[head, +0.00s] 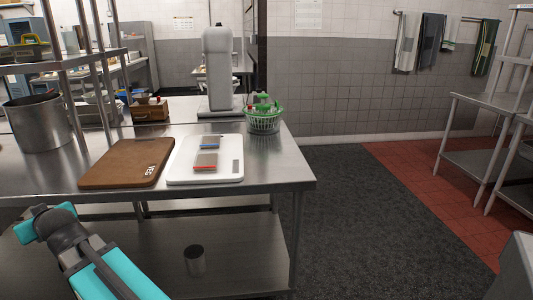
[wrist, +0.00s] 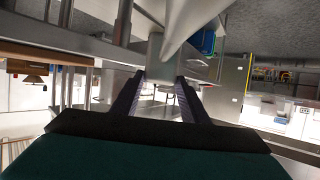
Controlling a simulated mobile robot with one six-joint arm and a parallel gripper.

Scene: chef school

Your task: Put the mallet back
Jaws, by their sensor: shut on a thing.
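In the wrist view my gripper (wrist: 163,77) has its two dark fingers around a pale grey thing (wrist: 157,57), which I take to be the mallet. A broad whitish part (wrist: 190,22) extends from it past the top edge of the picture. Most of its shape is cut off, so I cannot tell its full pose. In the head view only my turquoise and grey arm shows at the lower left; the gripper and the held thing do not show there.
A steel table (head: 262,172) carries a brown board (head: 120,165), a white board (head: 222,175) with small blocks, a green basket (head: 264,122) and a large pot (head: 40,125). Dark floor (head: 365,225) is clear to the right.

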